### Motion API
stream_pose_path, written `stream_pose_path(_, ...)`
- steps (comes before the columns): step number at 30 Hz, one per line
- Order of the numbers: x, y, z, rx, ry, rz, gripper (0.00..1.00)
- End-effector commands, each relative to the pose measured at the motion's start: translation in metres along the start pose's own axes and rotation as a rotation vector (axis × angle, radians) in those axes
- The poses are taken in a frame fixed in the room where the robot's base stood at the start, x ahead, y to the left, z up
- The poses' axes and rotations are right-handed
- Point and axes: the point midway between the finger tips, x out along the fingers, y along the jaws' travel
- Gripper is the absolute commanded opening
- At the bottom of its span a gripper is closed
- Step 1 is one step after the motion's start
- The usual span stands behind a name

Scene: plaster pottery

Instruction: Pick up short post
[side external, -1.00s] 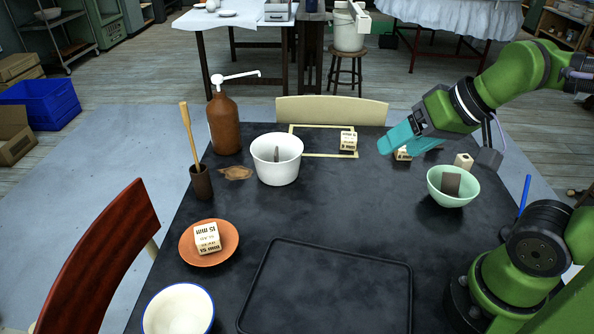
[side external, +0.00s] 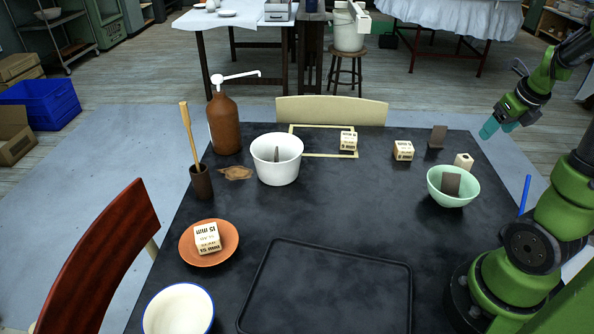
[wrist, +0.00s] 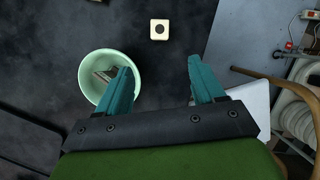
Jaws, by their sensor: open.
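Several small block-like pieces are in view, and I cannot tell for certain which is the short post. A dark upright post (side external: 437,137) stands at the back right of the table. A grey-brown block (side external: 451,184) stands in the mint-green bowl (side external: 437,198); in the wrist view the bowl (wrist: 84,82) is by the left finger. A cream block (side external: 464,160) sits behind the bowl; its top shows a dark round mark in the wrist view (wrist: 159,30). My gripper (side external: 499,129) is open and empty, raised near the table's right edge, its fingers (wrist: 160,65) apart.
Cream lettered blocks (side external: 403,150) (side external: 348,141) sit at the back, and another (side external: 207,238) on an orange saucer (side external: 190,246). A white pot (side external: 277,170) and brown pump bottle (side external: 224,125) stand left. A black tray (side external: 400,320) lies in front. The table's centre is clear.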

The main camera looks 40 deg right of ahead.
Motion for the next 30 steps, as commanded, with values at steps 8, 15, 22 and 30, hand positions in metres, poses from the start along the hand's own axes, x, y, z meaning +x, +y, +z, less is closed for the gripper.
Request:
stream_pose_path(8,0.005,-0.001,0.003,0.211,-0.009,-0.003,0.68)
stream_pose_path(15,0.041,-0.001,0.003,0.211,-0.005,-0.004,0.68)
stream_pose_path(22,0.084,-0.002,0.002,0.21,-0.004,-0.003,0.68)
stream_pose_path(30,0.114,-0.001,0.004,0.207,-0.01,-0.003,0.68)
